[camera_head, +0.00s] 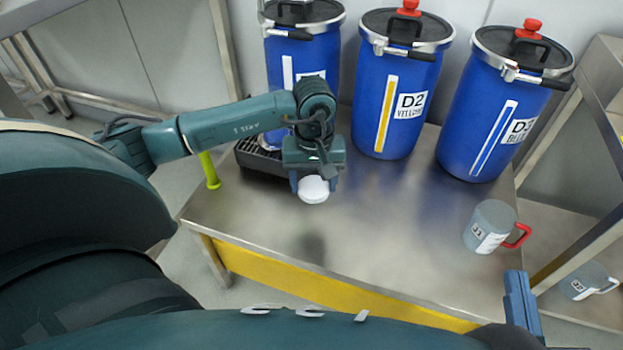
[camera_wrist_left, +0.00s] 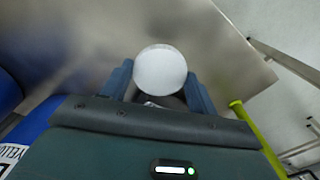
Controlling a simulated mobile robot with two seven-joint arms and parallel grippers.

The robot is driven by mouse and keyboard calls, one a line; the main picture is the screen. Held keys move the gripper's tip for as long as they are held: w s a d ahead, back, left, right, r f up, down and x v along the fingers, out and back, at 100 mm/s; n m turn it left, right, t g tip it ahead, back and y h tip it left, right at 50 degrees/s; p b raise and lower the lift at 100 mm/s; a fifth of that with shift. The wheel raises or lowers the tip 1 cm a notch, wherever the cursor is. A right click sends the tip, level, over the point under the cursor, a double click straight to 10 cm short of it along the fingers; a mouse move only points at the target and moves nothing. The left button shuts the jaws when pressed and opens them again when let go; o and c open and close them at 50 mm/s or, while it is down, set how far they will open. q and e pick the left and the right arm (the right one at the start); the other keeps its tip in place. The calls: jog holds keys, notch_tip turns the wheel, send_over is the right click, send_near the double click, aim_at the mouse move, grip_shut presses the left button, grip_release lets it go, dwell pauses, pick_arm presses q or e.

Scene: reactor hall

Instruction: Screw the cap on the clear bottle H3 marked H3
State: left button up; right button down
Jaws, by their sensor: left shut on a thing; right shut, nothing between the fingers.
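A white round cap (camera_head: 313,189) is between the fingers of my left gripper (camera_head: 313,183), which is shut on it above the steel table (camera_head: 380,235). The left wrist view shows the cap (camera_wrist_left: 160,70) as a white disc between the two fingers (camera_wrist_left: 160,85). A small pale shape just below the disc is too hidden to name. I cannot make out a clear bottle marked H3 in either view. My right gripper (camera_head: 517,288) is shut and empty at the lower right, by the table's front right corner.
Blue drums (camera_head: 397,110) with clamped lids stand along the back. A black ribbed tray (camera_head: 258,160) lies partly behind my left gripper. A grey mug (camera_head: 487,222) with a red handle is at the right; another mug (camera_head: 588,282) sits lower. The table's middle is clear.

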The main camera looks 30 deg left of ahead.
pick_arm(q)
jog(key=d+r+m, duration=0.6)
jog(key=r+m, duration=0.1)
jog(key=r, duration=0.3)
jog(key=shift+w+d+r, duration=0.2)
jog(key=shift+d, duration=0.2)
